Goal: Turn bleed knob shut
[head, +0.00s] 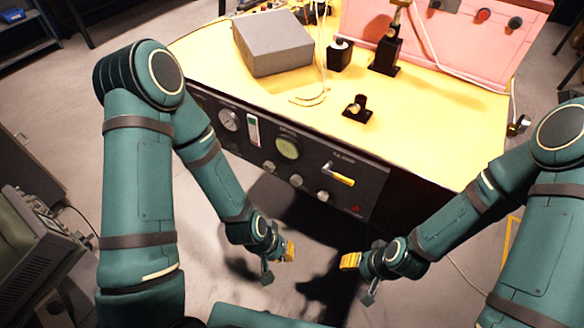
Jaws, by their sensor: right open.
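The front panel (240,148) of the yellow-topped bench carries several small pale round knobs: a left knob (269,166), a middle knob (296,180) and a right knob (322,196). Their labels are too small to read, so I cannot tell which is the bleed knob. My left gripper (289,251) hangs below and in front of the panel, apart from the knobs; its jaw opening is unclear. My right gripper (350,261) is open, below the panel's right part, touching nothing.
The panel also has a left gauge (229,119), a green-faced gauge (287,148), a yellow-handled lever (339,176) and a red button (355,209). A grey box (272,43) and black fixtures (358,108) stand on the bench. Open floor lies before it.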

